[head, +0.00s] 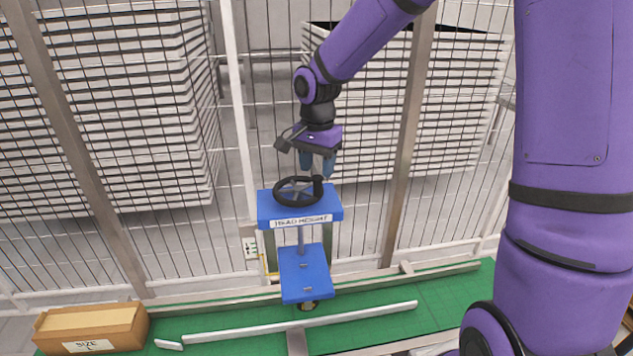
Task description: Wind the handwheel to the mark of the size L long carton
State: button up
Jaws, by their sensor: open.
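The black handwheel (280,199) lies flat on top of a blue stand (329,207) labelled "HEAD HEIGHT". Its upright black crank knob (318,187) is at the right side of the rim. My gripper (318,166) points down just above the knob, with its two grey-blue fingers apart and nothing visible between them. I cannot tell whether the fingertips touch the knob. A brown carton (117,318) labelled "SIZE L" sits at the lower left. A small white marked plate (250,247) is left of the stand's column; its marks are too small to read.
A wire mesh fence stands behind the stand, with stacks of white trays (130,110) beyond it. A green surface (390,318) with a pale rail (330,320) runs along the front. A blue lower block (302,272) hangs below the stand's top.

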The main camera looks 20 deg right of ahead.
aim_at(318, 177)
jog(key=shift+f, duration=2.3)
jog(key=c, duration=0.8)
